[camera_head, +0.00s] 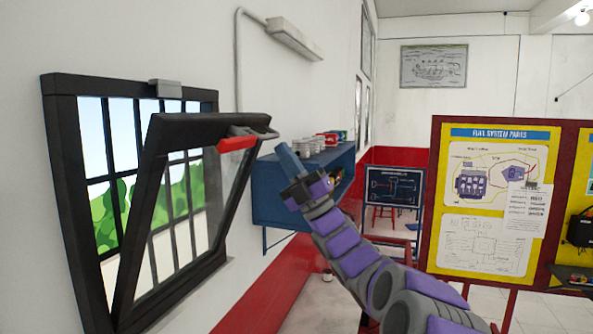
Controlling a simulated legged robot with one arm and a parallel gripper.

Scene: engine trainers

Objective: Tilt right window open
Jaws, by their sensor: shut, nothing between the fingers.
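The right window sash (143,210) has a black frame and is tilted inward at its top, away from the black outer frame (62,170) on the left wall. Its lower edge stays close to the outer frame. A red handle (236,143) sits on a grey latch bar at the sash's top right corner. My gripper (284,152) is at the end of my purple and grey arm, to the right of the handle and apart from it in the picture. Its blue-grey fingers are together, with nothing seen between them.
A blue wall shelf (284,190) with cans and boxes is behind my gripper. A yellow board, "Fuel System Parts" (497,262), stands at the right. A dark blue chart stand (393,187) is further back. A grey lamp with a conduit (294,38) hangs above.

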